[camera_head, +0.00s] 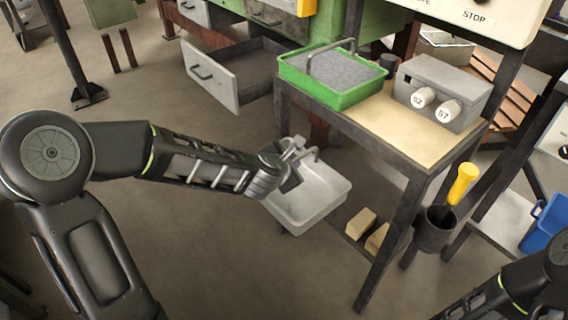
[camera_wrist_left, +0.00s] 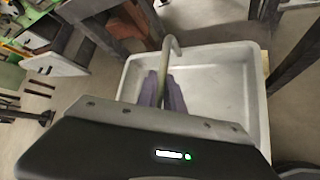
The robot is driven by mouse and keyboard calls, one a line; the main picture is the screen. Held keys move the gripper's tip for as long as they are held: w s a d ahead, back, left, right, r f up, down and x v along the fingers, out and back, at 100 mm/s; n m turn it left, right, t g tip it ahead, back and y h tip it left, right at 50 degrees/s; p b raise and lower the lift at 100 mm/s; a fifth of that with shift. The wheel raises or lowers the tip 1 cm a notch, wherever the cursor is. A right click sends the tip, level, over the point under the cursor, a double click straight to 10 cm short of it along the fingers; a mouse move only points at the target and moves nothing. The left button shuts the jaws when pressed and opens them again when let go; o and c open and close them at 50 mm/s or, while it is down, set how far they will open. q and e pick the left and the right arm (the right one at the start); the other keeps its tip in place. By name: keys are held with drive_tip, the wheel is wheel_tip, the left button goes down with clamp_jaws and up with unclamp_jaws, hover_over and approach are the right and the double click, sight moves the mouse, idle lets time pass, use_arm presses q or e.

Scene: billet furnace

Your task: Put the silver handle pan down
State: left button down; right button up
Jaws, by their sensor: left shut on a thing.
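The silver handle pan (camera_head: 318,197) is a pale, empty rectangular pan with a thin metal handle. My left gripper (camera_head: 292,172) is shut on its handle at the pan's left side. The pan hangs in front of the work table's left leg, lower than the tabletop. In the left wrist view the pan (camera_wrist_left: 222,88) shows its empty inside, and the curved handle (camera_wrist_left: 168,50) passes between the fingers of the gripper (camera_wrist_left: 162,92). Whether the pan's underside touches anything is hidden. My right arm enters at the lower right of the head view; its gripper is out of frame.
The work table (camera_head: 425,140) carries a green tray (camera_head: 345,99) of grey material and a grey box (camera_head: 443,92) with two white knobs. Two pale blocks (camera_head: 361,223) lie below it. A holder (camera_head: 434,229) with a yellow-handled tool (camera_head: 463,180) hangs at its right. A drawer (camera_head: 212,77) stands open behind.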

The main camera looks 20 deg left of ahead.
use_arm(q)
drive_tip(key=s+d+r+p, duration=0.1)
drive_tip(key=s+r+p, duration=0.3)
drive_tip(key=r+p, duration=0.5)
wheel_tip(320, 180, up, 4)
drive_tip(key=shift+d+r, duration=0.15)
drive_tip(key=shift+r, duration=0.05)
